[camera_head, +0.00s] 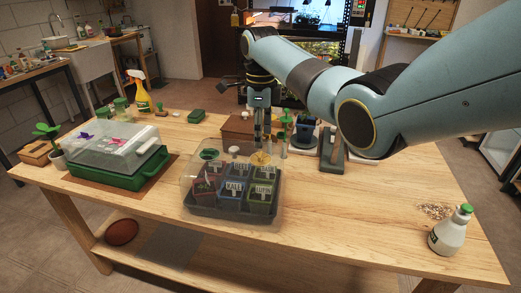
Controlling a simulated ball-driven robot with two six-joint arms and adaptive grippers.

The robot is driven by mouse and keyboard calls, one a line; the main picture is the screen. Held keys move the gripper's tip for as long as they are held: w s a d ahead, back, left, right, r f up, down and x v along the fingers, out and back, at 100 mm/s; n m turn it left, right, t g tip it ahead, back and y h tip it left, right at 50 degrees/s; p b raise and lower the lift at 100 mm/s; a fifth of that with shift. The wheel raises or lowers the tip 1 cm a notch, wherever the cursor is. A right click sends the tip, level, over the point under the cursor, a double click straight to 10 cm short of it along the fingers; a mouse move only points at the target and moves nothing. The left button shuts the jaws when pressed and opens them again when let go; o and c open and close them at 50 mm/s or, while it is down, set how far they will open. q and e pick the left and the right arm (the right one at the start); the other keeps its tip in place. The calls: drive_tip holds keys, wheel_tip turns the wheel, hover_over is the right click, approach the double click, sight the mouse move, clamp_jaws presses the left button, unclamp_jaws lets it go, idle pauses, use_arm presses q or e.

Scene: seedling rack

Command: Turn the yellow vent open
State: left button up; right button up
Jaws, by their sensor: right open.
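The yellow vent (261,159) sits on top of a clear dome (190,172) at its back right. The dome covers a dark tray of labelled seedling pots. A green vent (209,154) and a small white knob (234,150) are also on the dome. My right gripper (262,143) points down just above the yellow vent, its fingers open and empty. I cannot tell whether the fingertips touch the vent. My left gripper is not in view.
A green-based propagator (115,155) with purple and pink vents stands at the left. A yellow spray bottle (140,92), a brown box (238,127) and small plants are behind. A white bottle (451,232) stands at the front right. The table's right middle is clear.

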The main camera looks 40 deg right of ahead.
sight(261, 154)
wheel_tip(261, 154, down, 6)
drive_tip(key=shift+r, duration=0.1)
drive_tip(key=c, duration=1.1)
drive_tip(key=shift+c, duration=0.2)
